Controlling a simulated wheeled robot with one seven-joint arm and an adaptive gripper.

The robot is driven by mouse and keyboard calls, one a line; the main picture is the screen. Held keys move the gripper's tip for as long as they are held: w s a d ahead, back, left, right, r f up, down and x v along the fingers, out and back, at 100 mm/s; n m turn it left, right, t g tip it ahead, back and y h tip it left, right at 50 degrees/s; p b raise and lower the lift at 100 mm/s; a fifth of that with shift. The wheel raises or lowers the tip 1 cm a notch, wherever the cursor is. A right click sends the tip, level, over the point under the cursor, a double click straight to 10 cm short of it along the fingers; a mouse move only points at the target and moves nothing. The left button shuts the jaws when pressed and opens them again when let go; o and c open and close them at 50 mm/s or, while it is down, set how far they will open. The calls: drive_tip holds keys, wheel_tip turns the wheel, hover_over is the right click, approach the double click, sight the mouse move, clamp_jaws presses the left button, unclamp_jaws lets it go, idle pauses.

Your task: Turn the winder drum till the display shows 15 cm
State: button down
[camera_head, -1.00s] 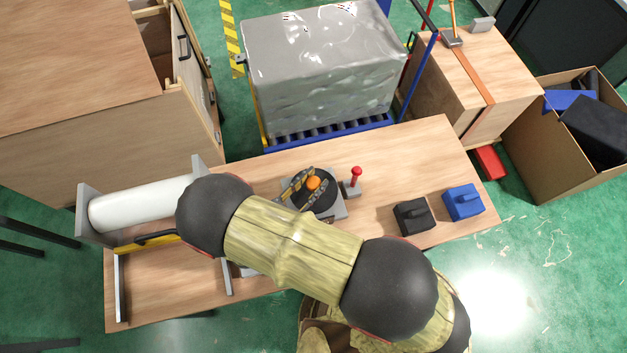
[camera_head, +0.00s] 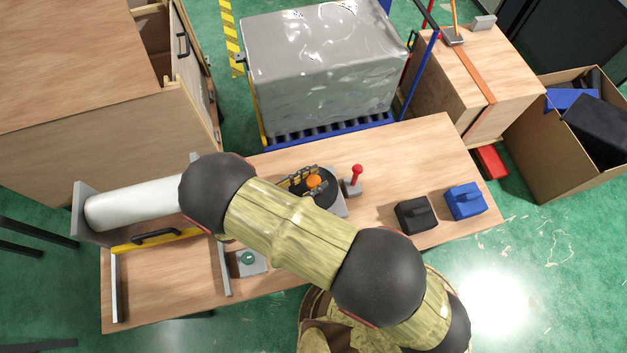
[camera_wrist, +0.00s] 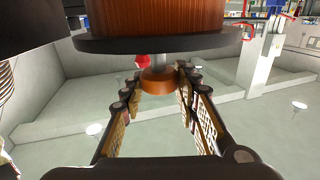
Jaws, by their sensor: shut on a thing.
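The winder drum (camera_head: 326,200) shows in the head view as a black disc with an orange knob (camera_head: 314,181) on a grey base. In the wrist view, the drum's copper-coloured winding (camera_wrist: 155,15) and black flange (camera_wrist: 110,43) are at the top, with the orange knob (camera_wrist: 158,84) on a short grey stem. My gripper (camera_head: 306,180) is shut on the knob, one finger on each side; its fingers also show in the wrist view (camera_wrist: 161,75). My arm covers part of the bench before the drum. I cannot see a readable display.
A red-topped lever (camera_head: 356,176) stands just right of the drum. Black (camera_head: 413,216) and blue (camera_head: 464,202) blocks sit farther right on the bench. A white roll (camera_head: 135,203) lies at left. A green button (camera_head: 248,258) is near my arm. A wrapped load (camera_head: 325,75) stands behind.

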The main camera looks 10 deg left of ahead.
drive_tip(key=shift+m+g+h, duration=0.6)
drive_tip(key=shift+m+g, duration=0.1)
drive_tip(key=shift+g, duration=0.2)
drive_tip(key=c, duration=1.4)
unclamp_jaws()
wheel_tip(320, 180, up, 10)
